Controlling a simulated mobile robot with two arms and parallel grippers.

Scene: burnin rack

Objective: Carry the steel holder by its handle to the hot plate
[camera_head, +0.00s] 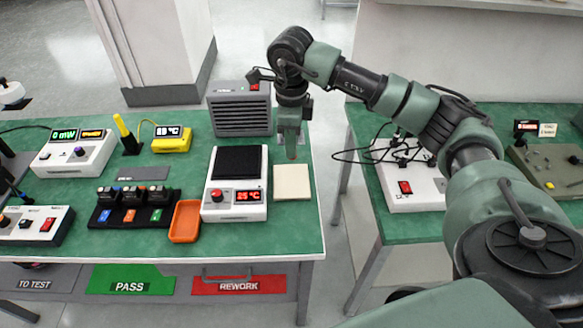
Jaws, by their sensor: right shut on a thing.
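My right gripper (291,152) points down above the cream square pad, just right of the hot plate. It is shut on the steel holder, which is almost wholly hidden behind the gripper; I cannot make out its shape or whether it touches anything. The hot plate (235,190) is a white unit with a black square top (240,162), a red knob and a lit red display. Its black top looks bare. My left gripper is not in view.
The cream pad (292,182) lies on the green bench. A grey fan unit (239,110) stands behind the hot plate. An orange tray (185,221) and a black rack with colored modules (133,208) are to its left. A gap separates the right bench (390,226).

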